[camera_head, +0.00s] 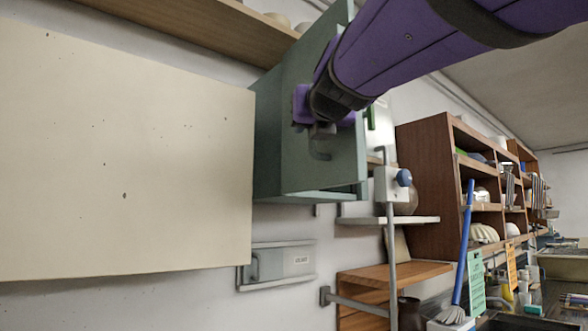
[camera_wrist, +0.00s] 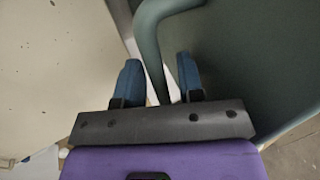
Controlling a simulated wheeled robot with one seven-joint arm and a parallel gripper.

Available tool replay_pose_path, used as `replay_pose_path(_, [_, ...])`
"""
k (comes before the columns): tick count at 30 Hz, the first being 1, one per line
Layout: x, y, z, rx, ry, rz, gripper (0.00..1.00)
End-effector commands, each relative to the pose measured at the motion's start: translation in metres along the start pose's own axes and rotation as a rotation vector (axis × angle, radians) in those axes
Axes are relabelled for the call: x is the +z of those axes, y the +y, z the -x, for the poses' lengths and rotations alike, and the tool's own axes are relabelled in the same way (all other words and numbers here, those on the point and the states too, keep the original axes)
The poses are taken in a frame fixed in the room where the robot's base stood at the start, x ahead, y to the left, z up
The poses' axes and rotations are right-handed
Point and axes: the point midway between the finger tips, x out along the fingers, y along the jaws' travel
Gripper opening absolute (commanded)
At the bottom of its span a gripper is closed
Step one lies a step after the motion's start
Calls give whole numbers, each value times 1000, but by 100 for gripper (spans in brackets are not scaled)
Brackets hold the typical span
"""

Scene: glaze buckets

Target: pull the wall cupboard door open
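The green wall cupboard (camera_head: 268,135) hangs in the middle of the head view, with its door (camera_head: 300,165) facing right. I cannot tell whether the door stands slightly ajar. My arm hides the door's upper right part. In the wrist view the handle (camera_wrist: 151,50) runs down between the two blue fingers of my gripper (camera_wrist: 160,82). The fingers are apart, with a gap between the handle and the right finger. The door surface (camera_wrist: 255,60) fills the right side there.
A large cream panel (camera_head: 125,150) stands at the left, close to the cupboard. A wooden shelf (camera_head: 205,30) runs above. Below are a grey wall box (camera_head: 280,263) and a small wooden shelf (camera_head: 385,275). A brown shelf unit (camera_head: 428,180) stands at the right.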

Motion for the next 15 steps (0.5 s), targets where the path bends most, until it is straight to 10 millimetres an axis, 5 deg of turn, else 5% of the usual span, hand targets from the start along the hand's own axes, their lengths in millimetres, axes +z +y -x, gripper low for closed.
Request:
replay_pose_path(10, [0,0,2,0,0,0,38])
replay_pose_path(15, [0,2,22,2,-1,2,38])
